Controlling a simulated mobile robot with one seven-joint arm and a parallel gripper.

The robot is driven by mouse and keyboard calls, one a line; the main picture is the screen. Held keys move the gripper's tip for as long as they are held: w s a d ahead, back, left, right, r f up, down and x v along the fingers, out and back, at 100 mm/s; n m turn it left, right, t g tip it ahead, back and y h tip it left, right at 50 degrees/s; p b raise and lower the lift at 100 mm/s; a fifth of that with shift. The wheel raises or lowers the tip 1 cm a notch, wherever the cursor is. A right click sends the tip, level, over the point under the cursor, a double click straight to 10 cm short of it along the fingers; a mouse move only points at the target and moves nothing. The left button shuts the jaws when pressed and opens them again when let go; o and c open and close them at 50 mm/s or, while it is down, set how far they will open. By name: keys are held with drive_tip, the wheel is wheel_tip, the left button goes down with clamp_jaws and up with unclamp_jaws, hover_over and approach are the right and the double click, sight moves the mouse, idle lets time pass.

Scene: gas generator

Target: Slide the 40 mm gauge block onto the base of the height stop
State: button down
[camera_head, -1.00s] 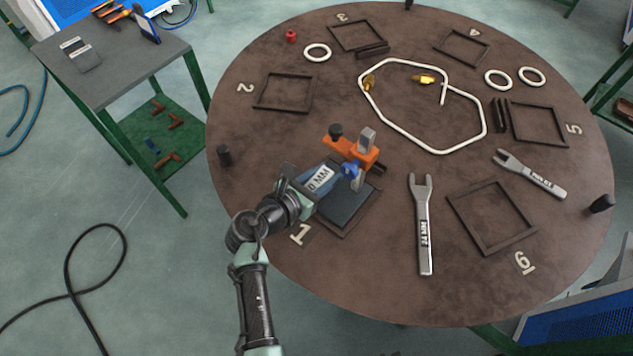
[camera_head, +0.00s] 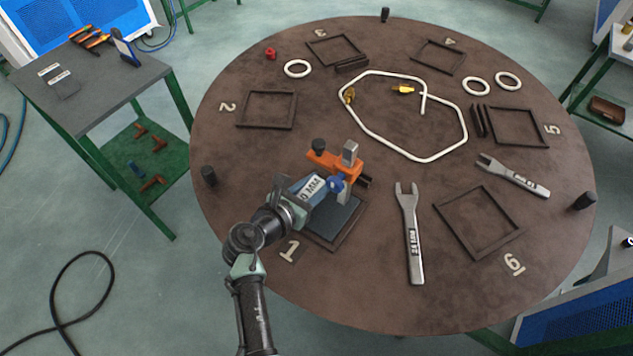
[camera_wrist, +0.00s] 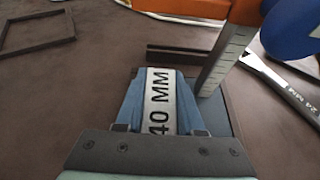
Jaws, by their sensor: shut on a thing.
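The height stop is an orange clamp body (camera_head: 340,165) with a grey upright post, a black knob and a blue knob (camera_head: 337,184). Its dark flat base (camera_head: 330,220) lies inside frame 1. The block is beside the post, over the base's far-left part. I cannot tell whether it touches the base.
The round brown table (camera_head: 385,270) holds several dark square frames. A 24 mm spanner (camera_head: 410,235) lies right of the stop, and another spanner (camera_head: 513,176) lies farther right. A white tube loop (camera_head: 405,155) is behind. Black pegs stand near the rim.

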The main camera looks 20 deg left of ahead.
drive_tip(key=shift+c, duration=2.2)
unclamp_jaws()
drive_tip(key=v, duration=1.3)
